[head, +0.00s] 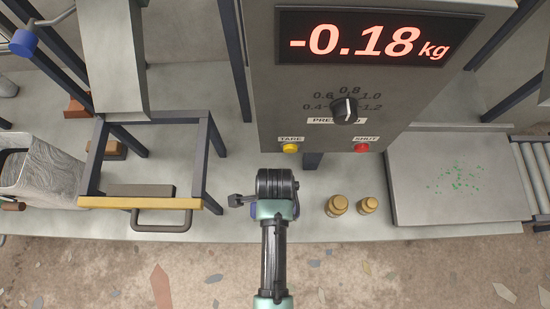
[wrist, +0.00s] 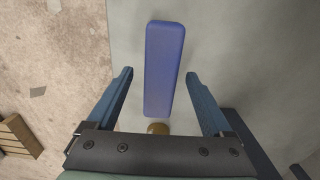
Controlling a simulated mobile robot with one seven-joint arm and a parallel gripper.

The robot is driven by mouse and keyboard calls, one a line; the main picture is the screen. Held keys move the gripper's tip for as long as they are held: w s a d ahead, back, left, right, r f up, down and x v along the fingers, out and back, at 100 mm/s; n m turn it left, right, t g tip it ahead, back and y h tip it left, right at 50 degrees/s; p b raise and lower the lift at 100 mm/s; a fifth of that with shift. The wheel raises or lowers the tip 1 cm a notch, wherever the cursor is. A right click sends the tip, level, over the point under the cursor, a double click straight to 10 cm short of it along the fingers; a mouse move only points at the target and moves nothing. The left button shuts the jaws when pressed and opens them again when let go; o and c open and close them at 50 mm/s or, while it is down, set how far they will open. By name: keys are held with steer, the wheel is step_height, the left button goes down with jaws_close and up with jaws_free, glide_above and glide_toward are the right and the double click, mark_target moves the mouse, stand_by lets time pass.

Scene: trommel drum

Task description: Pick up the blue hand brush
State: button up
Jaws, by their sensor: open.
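The blue hand brush (wrist: 164,60) shows in the wrist view as a long blue bar lying on the grey bench top. My gripper (wrist: 159,74) is open, with one finger to each side of the bar's lower half. Gaps show between the bar and both fingers, and the gripper is empty. In the head view my gripper (head: 240,200) is over the front of the bench, below the scale display. A small blue patch shows beside it there, but I cannot tell whether it is the brush. A small brownish round thing (wrist: 158,128) shows at the bar's lower end.
Two brass weights (head: 337,205) stand right of my gripper. A grey scale plate (head: 440,200) with green specks lies farther right. A dark frame with a yellow front bar (head: 130,202) and handle stands left. The display box (head: 260,100) stands behind my gripper.

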steer(key=shift+f, duration=0.45)
steer(key=shift+c, duration=0.2)
jaws_close()
steer(key=shift+r, duration=0.1)
step_height(320, 180, up, 10)
steer(key=shift+f+p, duration=0.1)
steer(key=shift+p, duration=0.9)
